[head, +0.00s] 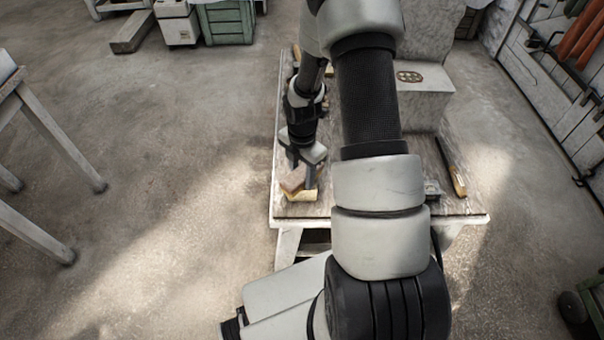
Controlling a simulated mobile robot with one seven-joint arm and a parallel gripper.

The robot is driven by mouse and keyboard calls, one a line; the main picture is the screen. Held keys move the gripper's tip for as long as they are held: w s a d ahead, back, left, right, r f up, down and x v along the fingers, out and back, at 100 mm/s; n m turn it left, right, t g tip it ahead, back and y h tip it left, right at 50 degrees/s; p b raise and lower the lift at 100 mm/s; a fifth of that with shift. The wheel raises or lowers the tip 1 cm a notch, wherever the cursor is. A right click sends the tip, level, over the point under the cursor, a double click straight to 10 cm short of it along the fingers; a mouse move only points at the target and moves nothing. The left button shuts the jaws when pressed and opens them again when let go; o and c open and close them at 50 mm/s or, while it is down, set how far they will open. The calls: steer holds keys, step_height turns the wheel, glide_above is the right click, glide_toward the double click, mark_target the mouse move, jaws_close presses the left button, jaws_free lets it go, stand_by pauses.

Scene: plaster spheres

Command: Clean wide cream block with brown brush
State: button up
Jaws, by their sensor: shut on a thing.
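My gripper (302,178) points down over the near left corner of the table and is shut on a small brown piece (292,183), which looks like the brown brush. The fingers hide part of it. A yellowish-cream block (302,196) lies flat on the table right under the brown piece. The two seem to touch, but the view is too small to be sure.
The worn table (390,211) has a large pale stone block (421,107) at the back right with a brown patterned piece (409,77) on it. A dark-handled tool (453,168) lies along the right edge. My arm hides the table's middle. A green crate (228,22) stands far back.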

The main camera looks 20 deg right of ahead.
steer(key=shift+f+b, duration=0.45)
steer(key=shift+f, duration=0.15)
steer(key=shift+d, duration=0.1)
steer(key=shift+w+d+r, duration=0.15)
steer(key=shift+w+d, duration=0.1)
steer(key=shift+d, duration=0.1)
steer(key=shift+w+d, duration=0.2)
steer(key=shift+d, duration=0.35)
steer(key=shift+s+a, duration=0.3)
steer(key=shift+a, duration=0.4)
steer(key=shift+s+a, duration=0.25)
steer(key=shift+a, duration=0.4)
steer(key=shift+s+a, duration=0.3)
steer(key=shift+a, duration=0.4)
